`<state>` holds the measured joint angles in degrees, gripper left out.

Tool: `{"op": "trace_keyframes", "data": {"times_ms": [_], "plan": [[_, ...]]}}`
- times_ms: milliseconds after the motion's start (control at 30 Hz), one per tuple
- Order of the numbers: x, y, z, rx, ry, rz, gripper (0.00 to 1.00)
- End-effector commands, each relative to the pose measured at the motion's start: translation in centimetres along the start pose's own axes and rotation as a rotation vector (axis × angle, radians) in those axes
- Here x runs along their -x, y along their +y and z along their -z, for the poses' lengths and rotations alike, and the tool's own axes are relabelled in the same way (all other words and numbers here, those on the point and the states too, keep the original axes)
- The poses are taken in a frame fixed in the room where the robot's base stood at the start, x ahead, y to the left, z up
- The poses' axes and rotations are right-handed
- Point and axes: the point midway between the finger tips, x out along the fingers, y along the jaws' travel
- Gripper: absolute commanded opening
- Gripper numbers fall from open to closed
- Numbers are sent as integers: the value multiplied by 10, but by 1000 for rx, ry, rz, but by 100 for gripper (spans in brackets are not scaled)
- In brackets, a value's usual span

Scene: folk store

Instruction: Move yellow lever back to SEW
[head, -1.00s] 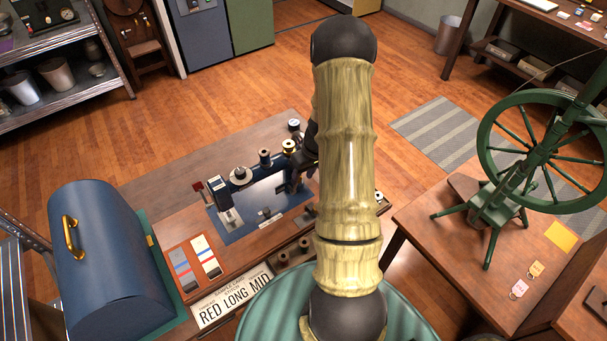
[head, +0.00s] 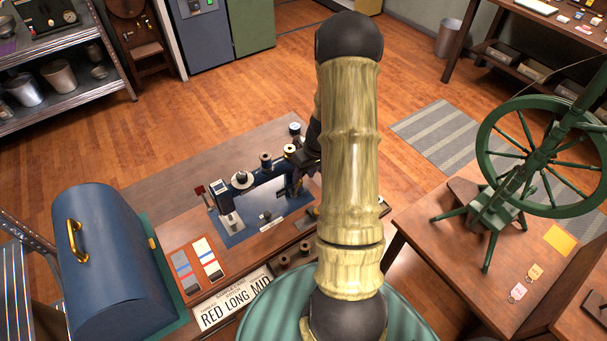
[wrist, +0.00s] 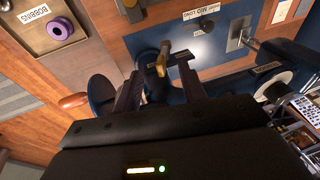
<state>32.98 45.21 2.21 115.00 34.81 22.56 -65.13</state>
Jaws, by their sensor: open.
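The yellow lever (wrist: 160,65) shows in the wrist view as a short yellow tip on a dark stem above the blue machine bed (wrist: 215,45). My gripper (wrist: 157,82) is open, and the lever tip appears in the gap between its two dark fingers. The picture does not show whether either finger touches it. In the head view my gripper (head: 305,163) is at the right end of the blue sewing machine (head: 236,228), partly hidden by my arm. I cannot read a SEW label in either view.
A purple bobbin (wrist: 61,28) sits in a tray labelled BOBBINS. A stitch label (wrist: 197,20) and a white spool (wrist: 273,88) are near the gripper. A blue domed case (head: 115,262) stands left of the machine. A green spinning wheel (head: 492,215) stands on the right table.

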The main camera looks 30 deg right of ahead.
Motion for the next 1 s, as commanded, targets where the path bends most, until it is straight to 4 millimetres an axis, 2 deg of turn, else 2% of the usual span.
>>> {"op": "trace_keyframes", "data": {"times_ms": [700,1000], "plan": [[48,0,0,-1,1,-1,42],[52,0,0,0,0,0,42]]}}
